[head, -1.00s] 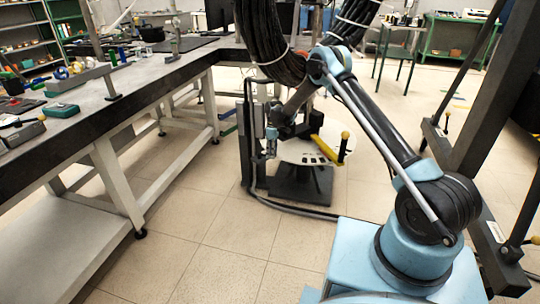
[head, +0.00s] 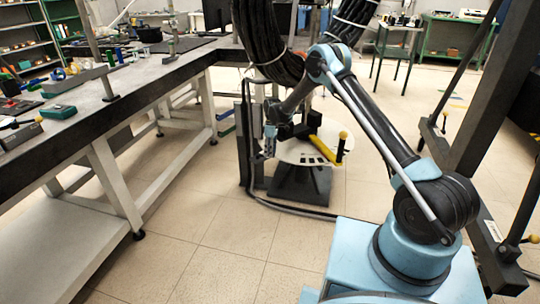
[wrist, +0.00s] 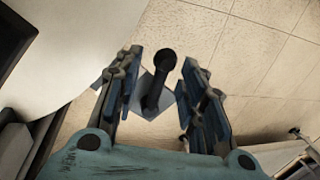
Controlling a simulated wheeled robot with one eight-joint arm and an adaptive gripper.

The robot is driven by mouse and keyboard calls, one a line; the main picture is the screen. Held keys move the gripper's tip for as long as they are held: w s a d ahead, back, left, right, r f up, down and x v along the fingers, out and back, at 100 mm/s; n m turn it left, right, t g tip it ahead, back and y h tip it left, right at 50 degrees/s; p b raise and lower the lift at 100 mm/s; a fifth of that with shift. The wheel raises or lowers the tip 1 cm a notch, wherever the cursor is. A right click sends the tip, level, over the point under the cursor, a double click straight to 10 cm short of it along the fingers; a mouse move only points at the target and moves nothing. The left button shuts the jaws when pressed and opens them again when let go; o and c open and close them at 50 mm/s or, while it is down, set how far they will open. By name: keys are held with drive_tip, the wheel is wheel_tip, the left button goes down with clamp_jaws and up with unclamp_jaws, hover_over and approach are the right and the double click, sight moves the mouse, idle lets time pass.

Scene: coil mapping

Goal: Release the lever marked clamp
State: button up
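In the wrist view a dark lever with a round black knob (wrist: 165,62) stands between the two fingers of my gripper (wrist: 161,85). The fingers are apart, with a gap on both sides of the lever. The lever rises from a small grey plate (wrist: 143,82). No marking on it can be read. In the head view my gripper (head: 269,149) is small, pointing down beside the dark upright post at the left of the round white disc (head: 297,151). The black lever cannot be made out there.
A yellow bar (head: 325,151) with a yellow-knobbed handle (head: 343,134) lies at the disc's right. Thick black coils (head: 262,45) hang above. A long workbench (head: 140,88) runs along the left. The tiled floor (head: 225,220) in front is clear.

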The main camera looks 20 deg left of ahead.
drive_tip(key=r, duration=0.3)
drive_tip(key=w+r, duration=0.1)
drive_tip(key=r, duration=0.1)
drive_tip(key=shift+w+r, duration=0.1)
drive_tip(key=shift+r, duration=0.3)
